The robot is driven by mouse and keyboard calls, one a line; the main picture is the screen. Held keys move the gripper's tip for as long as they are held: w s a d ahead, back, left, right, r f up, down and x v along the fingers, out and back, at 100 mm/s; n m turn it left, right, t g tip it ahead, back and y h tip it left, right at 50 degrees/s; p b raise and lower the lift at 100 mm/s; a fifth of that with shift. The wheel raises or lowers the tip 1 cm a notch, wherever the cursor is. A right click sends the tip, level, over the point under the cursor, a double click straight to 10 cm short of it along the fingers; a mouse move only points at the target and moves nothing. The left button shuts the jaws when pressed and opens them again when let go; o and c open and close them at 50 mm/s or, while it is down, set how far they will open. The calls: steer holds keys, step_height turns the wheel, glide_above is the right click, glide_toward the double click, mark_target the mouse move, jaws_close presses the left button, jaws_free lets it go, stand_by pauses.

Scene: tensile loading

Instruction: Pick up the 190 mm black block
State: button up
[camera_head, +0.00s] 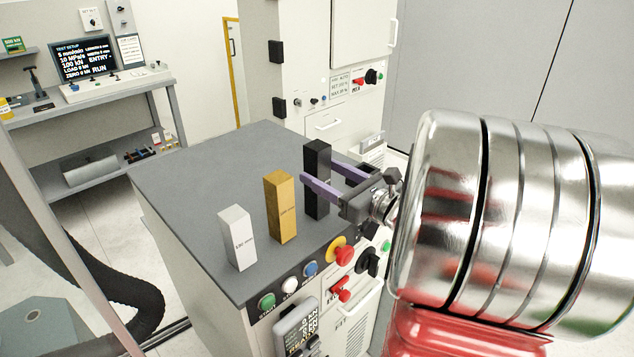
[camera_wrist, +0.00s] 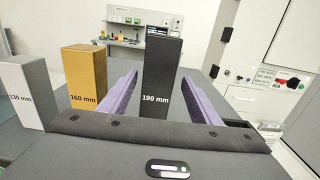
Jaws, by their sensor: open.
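The 190 mm black block (camera_head: 316,178) stands upright on the grey cabinet top (camera_head: 200,165), the rightmost and tallest of three blocks. In the wrist view the black block (camera_wrist: 161,75), labelled 190 mm, stands between the two purple fingers, with a gap visible on each side. My gripper (camera_head: 327,180) is open at the block's height, one finger passing on the near side of it and the other on the far side. In the wrist view my gripper (camera_wrist: 161,85) points level at the block's labelled face. The head view does not show clearly whether a finger touches it.
A gold 160 mm block (camera_head: 280,207) stands left of the black one, close to my left finger in the wrist view. A white 130 mm block (camera_head: 238,238) stands further left. Buttons and knobs (camera_head: 341,254) line the cabinet's front edge. The cabinet top behind the blocks is clear.

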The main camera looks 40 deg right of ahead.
mark_target(306, 164)
steer(key=shift+w, duration=0.4)
steer(key=shift+w+a, duration=0.1)
steer(key=shift+w+a, duration=0.25)
steer(key=shift+w, duration=1)
steer(key=shift+w+a, duration=0.25)
steer(key=shift+w, duration=0.95)
steer(key=shift+c, duration=0.4)
jaws_close()
